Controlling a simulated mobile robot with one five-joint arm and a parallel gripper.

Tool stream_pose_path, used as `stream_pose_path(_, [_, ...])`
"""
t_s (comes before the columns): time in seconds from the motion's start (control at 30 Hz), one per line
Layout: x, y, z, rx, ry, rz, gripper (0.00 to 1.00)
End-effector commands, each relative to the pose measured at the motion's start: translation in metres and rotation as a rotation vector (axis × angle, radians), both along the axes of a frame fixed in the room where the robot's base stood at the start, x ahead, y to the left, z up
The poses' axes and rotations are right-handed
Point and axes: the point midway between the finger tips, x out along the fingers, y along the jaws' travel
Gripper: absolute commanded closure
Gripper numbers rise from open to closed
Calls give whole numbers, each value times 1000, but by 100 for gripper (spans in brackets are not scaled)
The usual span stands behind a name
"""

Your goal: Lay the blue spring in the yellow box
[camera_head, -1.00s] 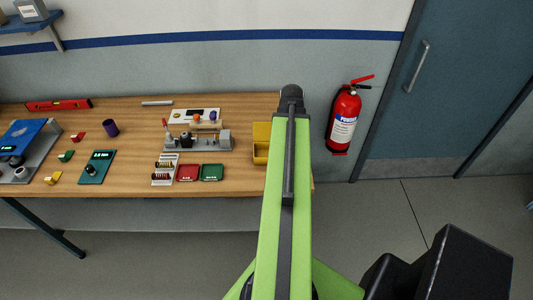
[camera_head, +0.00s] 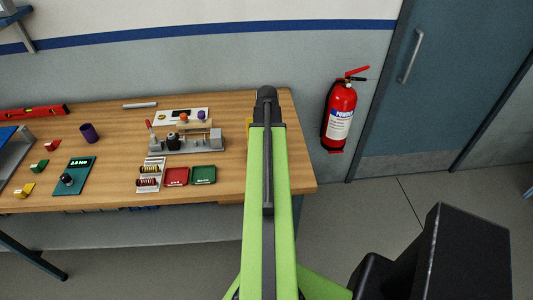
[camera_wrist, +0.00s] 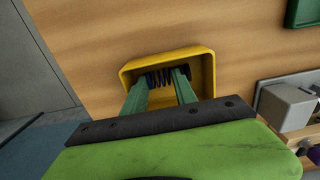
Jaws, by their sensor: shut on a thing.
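The yellow box (camera_wrist: 212,72) is open and shows below my gripper in the wrist view. In the head view only a sliver of the box (camera_head: 249,125) shows beside my arm. My gripper (camera_wrist: 162,80) has its two green fingers shut on the dark blue spring (camera_wrist: 160,78). The spring lies crosswise between the fingertips, within the box's outline near one wall. I cannot tell whether it touches the box floor. In the head view my arm hides the gripper and the spring.
A green tray (camera_head: 203,175) and a red tray (camera_head: 176,177) lie left of my arm. A grey test fixture (camera_head: 187,141) stands behind them, and a rack with springs (camera_head: 149,180) is farther left. The bench's right edge is close to my arm.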

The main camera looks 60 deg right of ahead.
Motion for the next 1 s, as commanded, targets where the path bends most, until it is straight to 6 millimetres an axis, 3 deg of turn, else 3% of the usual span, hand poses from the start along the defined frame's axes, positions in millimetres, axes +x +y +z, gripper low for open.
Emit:
stream_pose_path(0.2, [-1, -1, -4, 0, 0, -2, 100])
stream_pose_path(0.23, [-1, -1, -2, 0, 0, -3, 63])
stream_pose_path(0.37, [-2, -2, -2, 0, 0, -3, 46])
stream_pose_path(0.77, [-2, -2, 3, 0, 0, -4, 45])
stream_pose_path(1.0, [-2, -2, 39, 0, 0, -5, 45])
